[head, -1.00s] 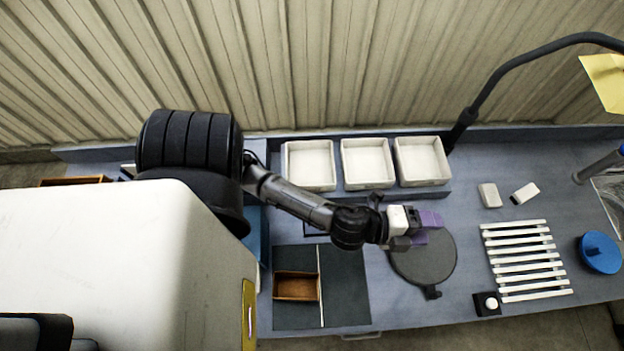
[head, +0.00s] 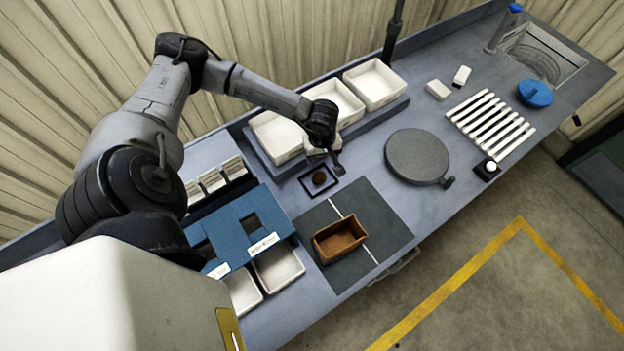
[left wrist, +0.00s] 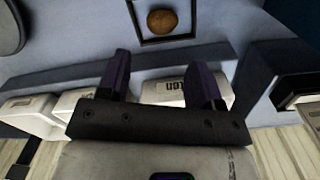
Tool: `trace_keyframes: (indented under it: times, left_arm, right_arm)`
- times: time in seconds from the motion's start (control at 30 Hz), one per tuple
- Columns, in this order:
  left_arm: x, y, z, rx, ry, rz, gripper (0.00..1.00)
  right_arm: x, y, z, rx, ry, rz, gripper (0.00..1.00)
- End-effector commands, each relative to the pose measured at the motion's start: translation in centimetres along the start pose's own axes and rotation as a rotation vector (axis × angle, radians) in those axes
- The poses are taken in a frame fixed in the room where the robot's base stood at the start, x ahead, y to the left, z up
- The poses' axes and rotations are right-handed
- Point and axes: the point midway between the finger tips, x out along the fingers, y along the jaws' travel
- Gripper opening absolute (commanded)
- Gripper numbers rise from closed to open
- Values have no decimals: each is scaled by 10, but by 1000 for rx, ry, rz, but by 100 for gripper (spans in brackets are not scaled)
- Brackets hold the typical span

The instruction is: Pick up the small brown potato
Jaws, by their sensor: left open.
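The small brown potato (head: 319,178) lies inside a dark square frame (head: 332,188) on the bench in the head view. It also shows in the left wrist view (left wrist: 162,21), near the top edge, apart from the fingers. My left gripper (head: 338,168) is just beside and above the frame, to the right of the potato. In the left wrist view its two purple fingers (left wrist: 161,82) are spread wide with nothing between them. My right gripper is not in view.
Three white trays (head: 323,87) stand behind the gripper. A brown box (head: 363,235) sits on a dark mat (head: 395,222) in front. A blue panel (head: 213,223) with openings is to the left. A round grey plate (head: 417,153) and white slats (head: 489,119) are to the right.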

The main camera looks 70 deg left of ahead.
Motion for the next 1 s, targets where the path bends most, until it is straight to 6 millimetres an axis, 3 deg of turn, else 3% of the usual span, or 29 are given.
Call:
trace_keyframes:
  times: [0.13,0.43,0.8,1.0]
  left_arm:
    - [16,-4,-13,11,44,-22,60]
    - [65,-5,-14,12,44,-21,60]
    - [88,-6,-15,10,43,-22,60]
    - [113,-4,-14,10,42,-21,60]
  right_arm:
    - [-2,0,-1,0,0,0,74]
    - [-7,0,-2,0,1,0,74]
    - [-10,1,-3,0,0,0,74]
    - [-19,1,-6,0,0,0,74]
